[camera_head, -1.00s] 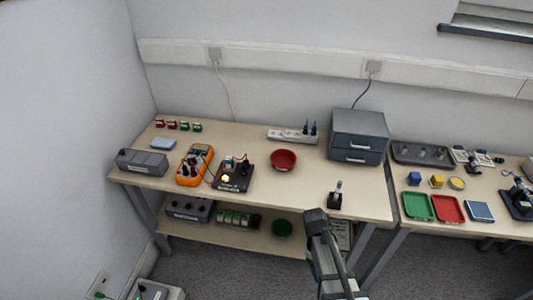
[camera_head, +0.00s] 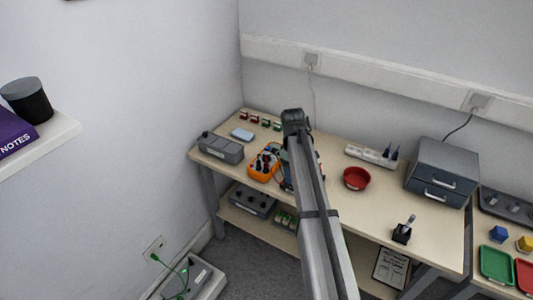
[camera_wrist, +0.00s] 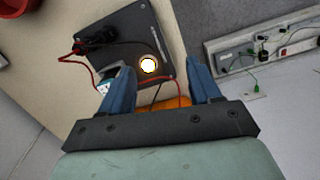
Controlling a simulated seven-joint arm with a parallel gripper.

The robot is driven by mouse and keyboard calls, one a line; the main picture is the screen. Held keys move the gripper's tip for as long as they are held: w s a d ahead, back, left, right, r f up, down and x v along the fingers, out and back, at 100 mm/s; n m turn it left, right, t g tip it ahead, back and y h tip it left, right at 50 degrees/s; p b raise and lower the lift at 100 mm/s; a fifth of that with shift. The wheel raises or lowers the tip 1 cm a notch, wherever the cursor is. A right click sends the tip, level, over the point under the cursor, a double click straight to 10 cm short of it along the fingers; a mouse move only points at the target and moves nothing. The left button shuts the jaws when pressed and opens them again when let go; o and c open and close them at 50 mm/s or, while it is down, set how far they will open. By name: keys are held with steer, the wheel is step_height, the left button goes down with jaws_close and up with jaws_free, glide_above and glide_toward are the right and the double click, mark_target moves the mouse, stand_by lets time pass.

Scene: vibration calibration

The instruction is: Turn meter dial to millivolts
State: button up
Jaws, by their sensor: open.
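The orange meter (camera_head: 264,164) lies on the bench in the head view, partly behind my arm, with dark knobs or plugs on its face. The dial's setting is too small to read. In the wrist view only a strip of orange (camera_wrist: 168,103), likely the meter, shows between my fingers; the dial is out of sight there. My gripper (camera_wrist: 160,78) is open, its two blue fingers apart with nothing held between them. In the head view my arm hides the gripper. The dark circuit board (camera_wrist: 115,45) with a glowing lamp (camera_wrist: 148,64) lies beyond the fingertips.
Red leads (camera_wrist: 85,60) run from the board towards the meter. A red bowl (camera_head: 356,178), a power strip (camera_head: 372,155) and grey drawers (camera_head: 441,173) stand to the right.

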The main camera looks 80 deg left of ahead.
step_height(320, 180, up, 10)
steer(key=y, duration=0.1)
glide_above(266, 155)
steer(key=shift+g, duration=0.4)
step_height(266, 155, down, 14)
steer(key=shift+r, duration=0.15)
steer(key=shift+c, duration=0.3)
steer(key=c, duration=1)
steer(key=shift+o, duration=0.2)
